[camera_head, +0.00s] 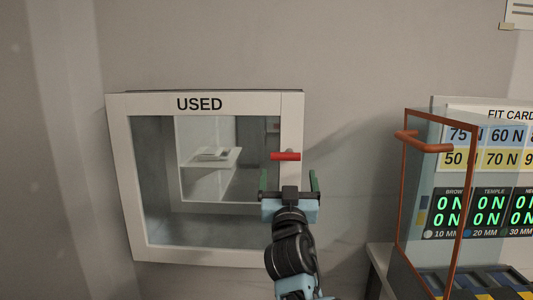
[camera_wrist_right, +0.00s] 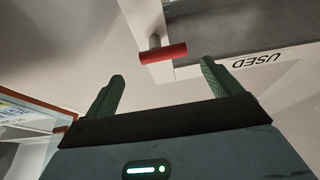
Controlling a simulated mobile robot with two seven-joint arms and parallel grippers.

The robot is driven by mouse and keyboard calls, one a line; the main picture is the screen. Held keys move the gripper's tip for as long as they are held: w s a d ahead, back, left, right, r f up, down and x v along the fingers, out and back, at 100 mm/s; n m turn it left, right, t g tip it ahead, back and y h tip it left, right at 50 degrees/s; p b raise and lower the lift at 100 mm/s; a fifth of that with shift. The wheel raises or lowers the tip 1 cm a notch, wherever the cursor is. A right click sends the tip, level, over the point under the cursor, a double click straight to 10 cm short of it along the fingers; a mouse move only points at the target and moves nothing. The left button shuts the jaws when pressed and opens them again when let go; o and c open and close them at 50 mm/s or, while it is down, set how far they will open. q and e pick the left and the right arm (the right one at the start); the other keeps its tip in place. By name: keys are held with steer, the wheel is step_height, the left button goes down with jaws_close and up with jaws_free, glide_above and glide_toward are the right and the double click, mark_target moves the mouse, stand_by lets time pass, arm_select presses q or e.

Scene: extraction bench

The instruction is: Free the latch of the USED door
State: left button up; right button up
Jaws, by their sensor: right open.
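The USED door (camera_head: 292,225) is a white-framed glass door on a wall cabinet, and it looks shut. Its latch is a red bar handle (camera_head: 286,156) on the door's right stile, lying horizontal. In the right wrist view the red handle (camera_wrist_right: 163,54) shows ahead of the fingertips, between their lines. My right gripper (camera_head: 289,178) is open and empty, just below the handle in the head view and apart from it. Its two green fingers also show in the right wrist view (camera_wrist_right: 160,72). My left gripper is not in view.
A white shelf (camera_head: 210,159) with a small pale item shows behind the glass. At the right stands an orange-framed clear case (camera_head: 403,205) with an orange handle (camera_head: 424,142), before a card and digit displays. The wall between the door and the case is clear.

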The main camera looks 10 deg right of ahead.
mark_target(286, 159)
steer(key=shift+w+r, duration=0.4)
steer(key=shift+w, duration=0.3)
steer(key=x, duration=0.6)
steer(key=shift+w+f, duration=0.1)
steer(key=shift+w+d, duration=0.1)
steer(key=shift+w, duration=0.25)
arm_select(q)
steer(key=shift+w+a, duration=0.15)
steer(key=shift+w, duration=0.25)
arm_select(e)
steer(key=c, duration=1)
